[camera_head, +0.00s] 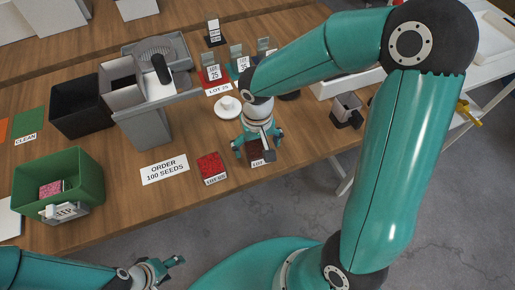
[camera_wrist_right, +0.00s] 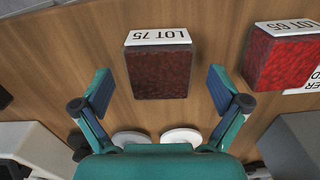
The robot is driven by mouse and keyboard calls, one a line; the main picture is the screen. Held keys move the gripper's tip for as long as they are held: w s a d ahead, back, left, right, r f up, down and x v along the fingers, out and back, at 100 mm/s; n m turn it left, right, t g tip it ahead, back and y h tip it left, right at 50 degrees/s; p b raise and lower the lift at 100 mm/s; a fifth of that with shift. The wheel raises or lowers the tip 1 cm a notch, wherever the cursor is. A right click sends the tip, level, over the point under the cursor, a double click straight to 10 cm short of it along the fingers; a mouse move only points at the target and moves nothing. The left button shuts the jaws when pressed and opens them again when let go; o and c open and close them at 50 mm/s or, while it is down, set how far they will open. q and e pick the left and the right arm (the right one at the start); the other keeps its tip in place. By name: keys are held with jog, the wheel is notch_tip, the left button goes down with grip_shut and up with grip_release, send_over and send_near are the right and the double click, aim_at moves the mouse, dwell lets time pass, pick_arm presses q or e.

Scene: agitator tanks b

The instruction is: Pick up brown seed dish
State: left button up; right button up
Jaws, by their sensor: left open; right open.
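The brown seed dish (camera_wrist_right: 160,75), a square dish of dark reddish-brown seeds with a white LOT 75 label, lies on the wooden table. It also shows partly in the head view (camera_head: 256,156), where my right gripper covers much of it. My right gripper (camera_wrist_right: 160,88) is open above the dish, with one finger at each side of it and gaps between; its height above the dish is hard to tell. It also shows in the head view (camera_head: 257,146). My left gripper (camera_head: 170,268) is open and empty at the bottom, in front of the table edge.
A bright red seed dish (camera_head: 212,167) labelled LOT 65 stands close to the left of the brown dish. An order card (camera_head: 165,169), a green bin (camera_head: 85,165), a black bin (camera_head: 80,105) and a grey machine (camera_head: 145,110) stand further left. A white round dish (camera_head: 227,108) lies behind.

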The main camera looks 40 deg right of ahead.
aim_at(257, 147)
jog(key=shift+f, duration=0.85)
jog(key=c, duration=1.4)
jog(key=shift+r, duration=0.2)
notch_tip(257, 147, up, 20)
jog(key=shift+f, duration=0.1)
